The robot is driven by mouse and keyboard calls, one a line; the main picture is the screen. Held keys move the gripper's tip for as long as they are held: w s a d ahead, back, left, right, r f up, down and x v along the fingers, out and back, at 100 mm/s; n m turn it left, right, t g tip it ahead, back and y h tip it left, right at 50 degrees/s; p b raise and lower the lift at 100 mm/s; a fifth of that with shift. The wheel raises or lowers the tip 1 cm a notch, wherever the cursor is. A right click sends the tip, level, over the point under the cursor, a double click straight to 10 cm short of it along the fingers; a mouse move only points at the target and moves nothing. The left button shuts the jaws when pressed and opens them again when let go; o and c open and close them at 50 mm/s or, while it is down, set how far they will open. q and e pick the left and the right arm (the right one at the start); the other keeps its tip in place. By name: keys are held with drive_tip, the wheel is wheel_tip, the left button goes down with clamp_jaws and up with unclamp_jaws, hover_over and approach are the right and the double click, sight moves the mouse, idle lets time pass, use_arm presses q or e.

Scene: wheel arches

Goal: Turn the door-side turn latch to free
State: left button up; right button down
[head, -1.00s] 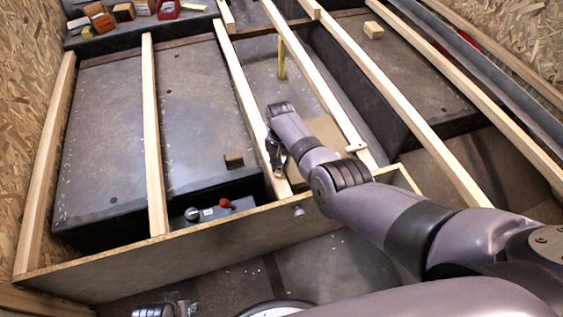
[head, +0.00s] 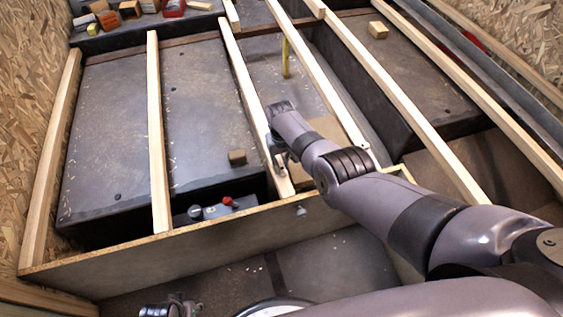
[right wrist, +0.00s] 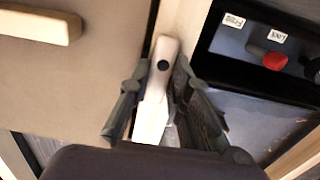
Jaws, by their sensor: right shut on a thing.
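A pale wooden turn latch (right wrist: 155,100) with a dark pivot screw sits on a light batten in the right wrist view. My right gripper (right wrist: 158,118) is shut on it, a finger on each side. In the head view my right gripper (head: 277,150) reaches down beside the batten (head: 246,95), and its fingertips and the latch are mostly hidden by the arm. A second pale latch (right wrist: 40,22) lies at the upper left of the right wrist view, over a tan panel (right wrist: 75,85). My left gripper (head: 175,306) is cut off at the bottom of the head view, its jaws unclear.
A dark panel (right wrist: 262,42) with a red knob (right wrist: 275,61) and small white labels lies right of the latch. Several long battens cross the grey boxes. A small wooden block (head: 237,157) lies on the left box. A front board (head: 150,248) stands before the battens.

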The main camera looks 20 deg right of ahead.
sight(281, 165)
idle(0.4)
drive_tip(key=c, duration=1.5)
unclamp_jaws()
drive_tip(key=shift+r, duration=0.1)
wheel_tip(281, 165, up, 12)
drive_tip(key=shift+f, duration=0.1)
